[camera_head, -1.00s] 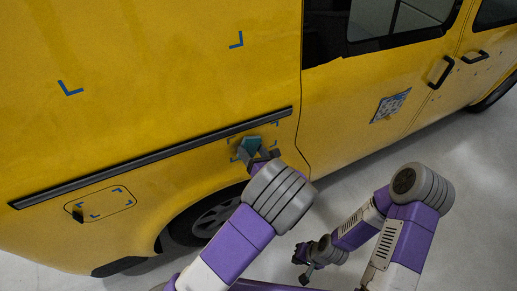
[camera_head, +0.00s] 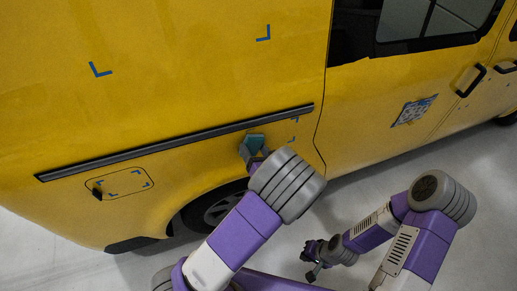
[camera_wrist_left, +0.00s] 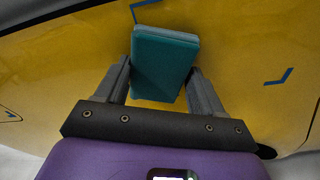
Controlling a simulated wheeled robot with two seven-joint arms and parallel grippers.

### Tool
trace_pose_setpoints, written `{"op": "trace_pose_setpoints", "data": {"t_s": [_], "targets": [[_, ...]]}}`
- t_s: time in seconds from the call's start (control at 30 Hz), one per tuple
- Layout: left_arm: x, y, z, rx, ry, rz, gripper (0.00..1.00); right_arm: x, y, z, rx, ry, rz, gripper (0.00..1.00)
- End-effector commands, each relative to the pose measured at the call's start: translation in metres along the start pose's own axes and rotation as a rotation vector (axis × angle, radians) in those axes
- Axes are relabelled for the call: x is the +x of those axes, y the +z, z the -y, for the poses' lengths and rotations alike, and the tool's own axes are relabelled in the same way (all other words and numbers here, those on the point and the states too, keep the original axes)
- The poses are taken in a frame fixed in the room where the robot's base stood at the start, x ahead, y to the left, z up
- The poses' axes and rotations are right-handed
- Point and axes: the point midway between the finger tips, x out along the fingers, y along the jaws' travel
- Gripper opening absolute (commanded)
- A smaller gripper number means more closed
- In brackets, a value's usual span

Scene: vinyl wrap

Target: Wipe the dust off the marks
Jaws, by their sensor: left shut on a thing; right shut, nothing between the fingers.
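Blue corner marks sit on the yellow van side: two large ones on the upper panel, a left one (camera_head: 100,70) and a right one (camera_head: 264,33), a small set on the fuel flap (camera_head: 120,184), and small ones right of my gripper (camera_head: 294,130). My left gripper (camera_head: 254,154) is shut on a teal block-shaped wiper (camera_wrist_left: 161,65) with a grey backing. It is held at the van side below the black trim; whether it touches the paint I cannot tell. Corner marks also show in the left wrist view (camera_wrist_left: 280,78). My right gripper (camera_head: 313,262) is shut and empty, low over the floor.
The van side (camera_head: 200,75) fills the left and top. A black trim strip (camera_head: 180,143) runs just above my left gripper. A wheel (camera_head: 215,208) is below it. A patterned sheet (camera_head: 413,111) is on the door. Pale floor (camera_head: 365,185) is clear at right.

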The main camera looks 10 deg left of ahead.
Motion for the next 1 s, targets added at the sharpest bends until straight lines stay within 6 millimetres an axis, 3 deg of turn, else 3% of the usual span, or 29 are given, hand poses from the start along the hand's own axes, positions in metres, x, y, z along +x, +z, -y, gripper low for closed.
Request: {"op": "trace_pose_setpoints", "data": {"t_s": [0.3,0.7,1.0], "targets": [[-0.002,0.018,-0.01,-0.003,0.012,0.003,0.4,-0.017,0.001,0.006,0.0,0.0,0.0,0.0],[-0.006,0.029,0.022,-0.003,0.006,0.004,0.4,-0.021,0.001,0.008,0.0,0.0,0.0,0.0],[-0.007,0.032,0.033,-0.001,0.005,0.002,0.4,-0.023,0.001,0.009,0.0,0.0,0.0,0.0]]}}
